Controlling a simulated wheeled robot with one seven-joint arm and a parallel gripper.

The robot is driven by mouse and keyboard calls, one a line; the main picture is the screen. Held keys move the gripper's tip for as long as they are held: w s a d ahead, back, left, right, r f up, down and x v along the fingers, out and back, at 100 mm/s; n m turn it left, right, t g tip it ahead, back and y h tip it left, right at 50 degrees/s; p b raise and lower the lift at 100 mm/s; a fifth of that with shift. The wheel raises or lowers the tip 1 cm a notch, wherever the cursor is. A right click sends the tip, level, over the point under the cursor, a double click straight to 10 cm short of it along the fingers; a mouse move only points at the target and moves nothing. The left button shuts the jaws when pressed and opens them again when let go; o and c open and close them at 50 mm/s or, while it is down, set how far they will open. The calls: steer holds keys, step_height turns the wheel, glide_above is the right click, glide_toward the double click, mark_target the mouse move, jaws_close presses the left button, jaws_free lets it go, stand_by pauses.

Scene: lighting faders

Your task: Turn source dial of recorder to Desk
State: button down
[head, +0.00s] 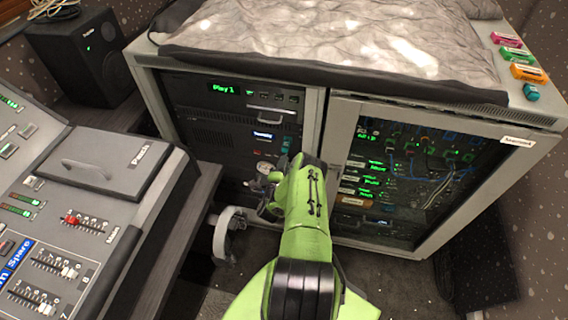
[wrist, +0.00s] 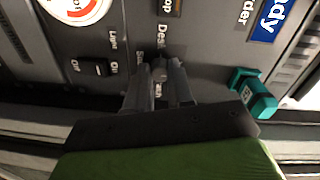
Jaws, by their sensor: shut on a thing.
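The recorder is the dark panel in the left bay of the grey rack, with a lit "Ready" display (head: 264,135). Its source dial (wrist: 159,71) is a small grey knob in the wrist view. A partly readable label "Des…" (wrist: 161,42) stands just above it, and other lettering beside and below is partly covered. My gripper (wrist: 159,78) is shut on the dial, with one finger on each side. The dial's pointer cannot be made out. In the head view my green arm reaches to the panel and my gripper (head: 268,190) hides the dial.
A round red-and-white gauge (wrist: 76,8) and a light switch (wrist: 98,69) lie left of the dial in the wrist view. A teal tagged piece (wrist: 254,92) sticks out at right. The glass-doored bay (head: 400,180) and the mixing desk (head: 120,190) flank my arm.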

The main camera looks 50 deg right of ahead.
steer(key=shift+a+f+n+g+h+p, duration=0.15)
steer(key=shift+n+p, duration=0.65)
steer(key=shift+n, duration=2.15)
steer(key=shift+d+n+g+h+p, duration=0.15)
steer(key=shift+n+p, duration=0.7)
steer(key=shift+n, duration=2.05)
steer(key=shift+a+f+n+h+p, duration=0.15)
steer(key=shift+n+p, duration=0.65)
steer(key=shift+n, duration=2.15)
steer(key=c, duration=1)
jaws_free()
steer(key=shift+r, duration=0.1)
